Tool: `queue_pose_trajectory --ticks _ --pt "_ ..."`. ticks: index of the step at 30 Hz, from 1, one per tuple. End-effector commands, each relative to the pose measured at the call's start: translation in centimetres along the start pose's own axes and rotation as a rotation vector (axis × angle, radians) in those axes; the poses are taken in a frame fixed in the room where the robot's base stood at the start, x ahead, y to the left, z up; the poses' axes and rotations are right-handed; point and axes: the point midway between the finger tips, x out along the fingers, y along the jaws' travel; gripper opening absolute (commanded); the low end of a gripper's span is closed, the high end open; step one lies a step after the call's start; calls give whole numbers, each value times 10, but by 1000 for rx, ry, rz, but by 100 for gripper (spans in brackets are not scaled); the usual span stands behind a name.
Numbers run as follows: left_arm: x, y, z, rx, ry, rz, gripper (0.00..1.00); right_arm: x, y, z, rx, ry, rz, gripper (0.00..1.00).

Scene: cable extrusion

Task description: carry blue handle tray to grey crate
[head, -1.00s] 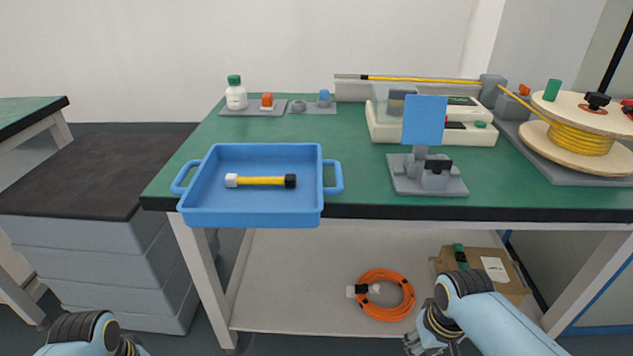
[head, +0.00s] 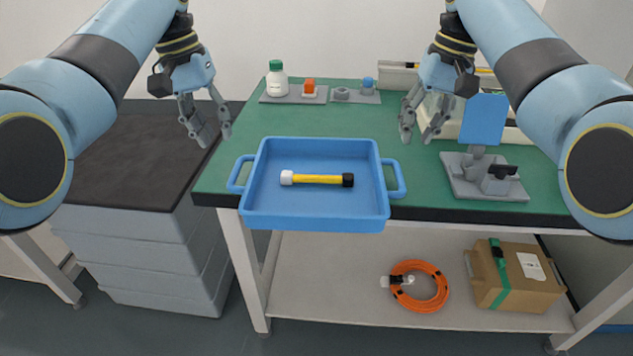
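The blue handle tray (head: 316,220) sits on the near left part of the green bench top, its front edge at the bench's front edge. It has a loop handle on its left and right sides. A yellow cable piece (head: 316,180) with a white end and a black end lies in it. My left gripper (head: 214,140) is open and empty, above and left of the tray's left handle. My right gripper (head: 416,136) is open and empty, above the tray's right handle. The grey crate (head: 150,240), a stack with a dark top, stands on the floor left of the bench.
A white bottle (head: 277,83) and small parts stand on grey plates at the back. A grey fixture with a blue plate (head: 482,119) stands right of the tray. An orange cable coil (head: 419,287) and cardboard box (head: 515,276) lie on the lower shelf.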

Motion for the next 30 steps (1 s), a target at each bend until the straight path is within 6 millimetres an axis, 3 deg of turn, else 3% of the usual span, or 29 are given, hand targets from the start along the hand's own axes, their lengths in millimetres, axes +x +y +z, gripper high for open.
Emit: queue_pose_trajectory --ticks 8,21,30 --pt "8 0 1 -1 -2 0 26 8 1 1 1 -2 1 26" --pt "82 0 1 0 -2 0 26 82 1 1 1 -3 1 26" --pt "107 0 0 0 0 0 26 107 0 0 0 1 1 26"
